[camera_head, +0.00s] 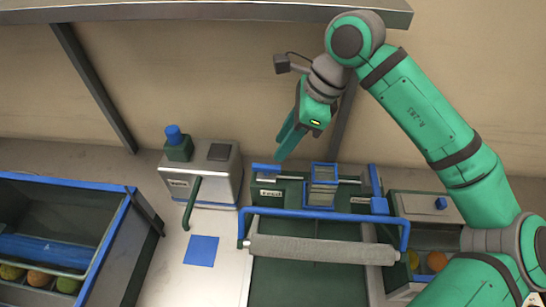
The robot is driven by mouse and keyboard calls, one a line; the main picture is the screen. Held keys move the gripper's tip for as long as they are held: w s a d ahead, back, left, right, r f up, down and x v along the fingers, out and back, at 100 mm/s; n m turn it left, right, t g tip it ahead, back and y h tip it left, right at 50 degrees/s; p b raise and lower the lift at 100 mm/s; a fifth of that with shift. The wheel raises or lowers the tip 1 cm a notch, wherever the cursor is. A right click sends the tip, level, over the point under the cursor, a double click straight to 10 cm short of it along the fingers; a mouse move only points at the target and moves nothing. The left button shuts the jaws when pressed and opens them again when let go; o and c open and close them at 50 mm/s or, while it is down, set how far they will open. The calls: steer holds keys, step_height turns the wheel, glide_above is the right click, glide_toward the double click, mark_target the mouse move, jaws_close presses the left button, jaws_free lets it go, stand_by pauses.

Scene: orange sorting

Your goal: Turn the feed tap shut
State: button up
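A small blue handle (265,168) sits just above a pale plate (270,192) that seems to read FEED, on the green sorting unit. I take this handle to be the feed tap, but it is too small to tell how far it is turned. My gripper (283,153) points down and left, with its green fingertips just above and right of the handle. The fingers overlap in this view, so their gap is hidden. I cannot tell whether they touch the handle; nothing shows held between them.
A grey machine (225,171) with a blue knob and green spout stands left of the unit. A blue frame (323,186) and a grey roller (320,250) lie right and in front. A blue-rimmed bin (128,210) holds fruit at left. A shelf (200,11) hangs above.

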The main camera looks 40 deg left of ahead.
mark_target(267, 166)
steer(key=x, duration=0.8)
steer(key=shift+f, duration=0.15)
steer(key=shift+s+a+f, duration=0.1)
steer(key=shift+s+a, duration=0.05)
steer(key=shift+s, duration=0.1)
jaws_close()
